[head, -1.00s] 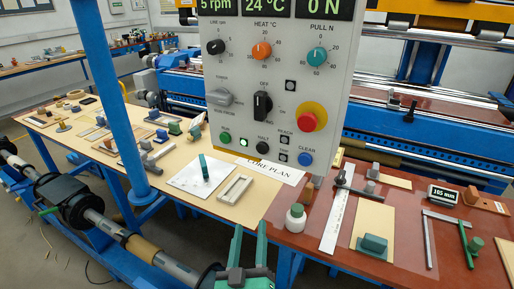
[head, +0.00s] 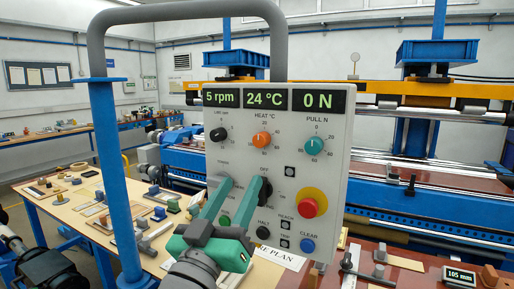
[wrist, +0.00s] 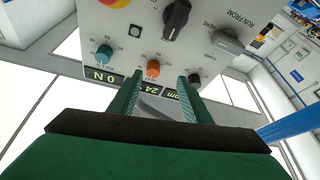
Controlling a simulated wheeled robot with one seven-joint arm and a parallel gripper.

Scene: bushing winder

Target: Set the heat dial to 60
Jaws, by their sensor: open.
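The orange heat dial (head: 262,139) sits on the upper middle of the grey control panel (head: 334,180), under a readout of 24 °C (head: 264,98). Its pointer direction is too small to read. My gripper (head: 245,168) is open and empty in front of the panel, its green fingers pointing up toward the dial from below. In the wrist view, which is upside down, the orange dial (wrist: 153,68) appears between the two fingertips (wrist: 160,80). I cannot tell how far the tips are from it; no contact is visible.
The black line-speed dial (head: 219,134) is left of the heat dial; the teal pull dial (head: 313,145) is right. A black rotary switch (head: 266,190) and a red stop button (head: 309,208) are below. A blue post (head: 111,170) stands left of the panel.

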